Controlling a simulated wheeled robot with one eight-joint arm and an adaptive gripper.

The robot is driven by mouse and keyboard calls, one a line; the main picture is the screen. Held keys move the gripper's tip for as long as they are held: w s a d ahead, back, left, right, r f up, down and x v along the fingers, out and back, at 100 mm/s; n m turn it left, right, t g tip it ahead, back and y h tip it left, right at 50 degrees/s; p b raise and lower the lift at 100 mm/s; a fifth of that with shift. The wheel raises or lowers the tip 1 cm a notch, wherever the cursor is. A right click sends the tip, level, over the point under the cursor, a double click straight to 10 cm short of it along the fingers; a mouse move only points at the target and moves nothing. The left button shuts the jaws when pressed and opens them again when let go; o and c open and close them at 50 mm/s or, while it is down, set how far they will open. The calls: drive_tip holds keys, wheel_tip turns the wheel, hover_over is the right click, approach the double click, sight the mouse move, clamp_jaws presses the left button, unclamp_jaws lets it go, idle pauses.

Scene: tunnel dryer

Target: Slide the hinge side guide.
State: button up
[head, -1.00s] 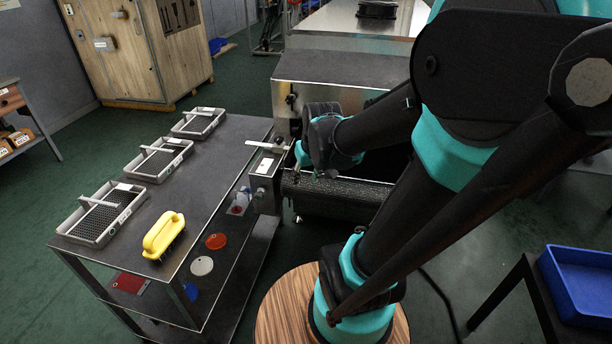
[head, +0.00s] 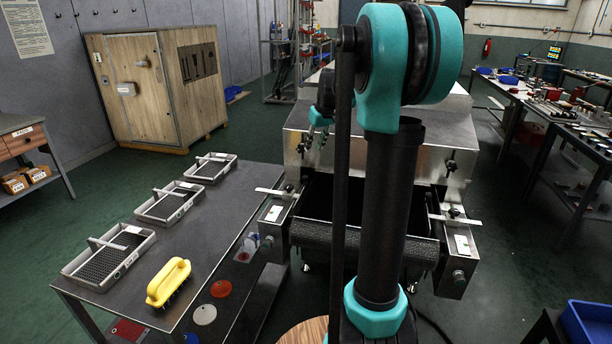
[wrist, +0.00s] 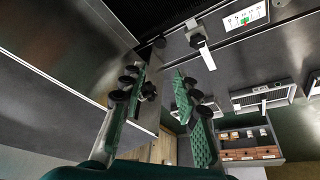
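Two side guides show at the dryer mouth in the head view, each a pale flat bar with a dark knob. The left guide (head: 272,191) is by the cart and the right guide (head: 462,220) is across the mouth. I cannot tell which is the hinge side. My gripper (head: 316,137) is raised in front of the dryer hood, near its left part. In the wrist view my gripper (wrist: 160,108) is open with nothing held between its fingers. A guide with a pale bar (wrist: 205,55) and dark knob lies beyond the fingers, apart from them.
The dryer hood (head: 405,155) carries dark knobs near the gripper's height. A dark mesh belt (head: 365,240) crosses the mouth. The cart (head: 225,210) at left holds several grey trays and a yellow brush (head: 168,282). A blue bin (head: 590,322) stands at lower right.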

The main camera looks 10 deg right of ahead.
sight(306, 177)
drive_tip(key=x, duration=1.6)
drive_tip(key=shift+f, duration=0.15)
drive_tip(key=shift+c, duration=0.6)
clamp_jaws()
